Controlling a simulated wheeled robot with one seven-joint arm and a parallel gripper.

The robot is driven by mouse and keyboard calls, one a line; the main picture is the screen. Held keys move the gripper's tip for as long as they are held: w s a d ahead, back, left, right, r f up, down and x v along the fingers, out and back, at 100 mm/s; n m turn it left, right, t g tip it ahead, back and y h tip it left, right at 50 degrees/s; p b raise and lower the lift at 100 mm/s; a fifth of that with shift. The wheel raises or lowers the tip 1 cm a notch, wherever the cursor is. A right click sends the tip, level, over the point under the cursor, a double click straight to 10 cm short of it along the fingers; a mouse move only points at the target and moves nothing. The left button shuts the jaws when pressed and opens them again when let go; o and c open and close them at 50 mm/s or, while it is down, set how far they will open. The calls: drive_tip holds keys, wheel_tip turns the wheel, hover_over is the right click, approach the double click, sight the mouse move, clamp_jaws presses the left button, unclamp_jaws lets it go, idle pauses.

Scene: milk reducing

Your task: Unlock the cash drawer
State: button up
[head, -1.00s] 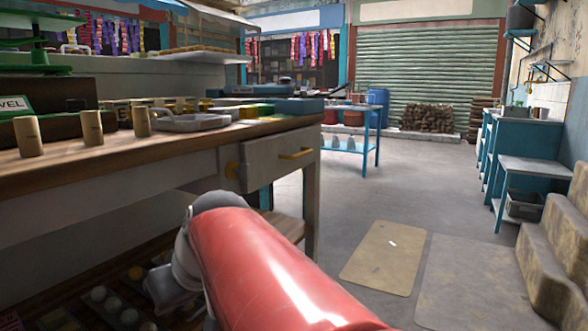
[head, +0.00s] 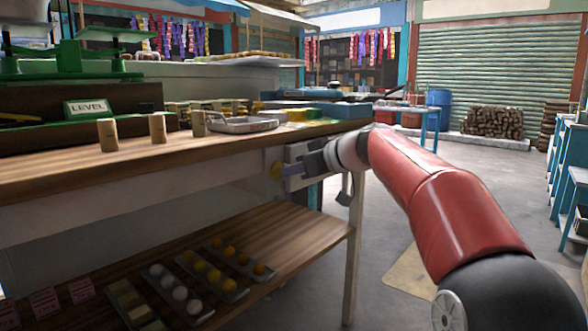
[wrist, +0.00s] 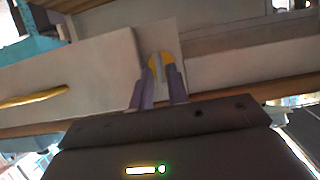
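The cash drawer front, a grey-white panel (wrist: 75,80) with a yellow bar handle (wrist: 35,98), sits under the counter top and looks closed. A round yellow lock (wrist: 161,62) is on the plate beside the drawer. It also shows in the head view (head: 277,170). My gripper (head: 286,171) is at the lock from the right, and it hides most of the drawer in the head view. In the wrist view its two purple fingers (wrist: 160,80) stand apart on either side of a pale upright piece at the lock. I cannot tell whether they touch it.
The wooden counter (head: 45,165) holds several wooden cylinders, a metal tray (head: 240,125) and a green scale (head: 70,60). A lower shelf (head: 290,225) bears trays of round goods. A counter leg (head: 354,250) stands below my arm. Open floor lies to the right.

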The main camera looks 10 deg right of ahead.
drive_tip(key=shift+w+a+f, duration=0.25)
drive_tip(key=shift+w+a, duration=0.15)
drive_tip(key=shift+w, duration=0.15)
clamp_jaws()
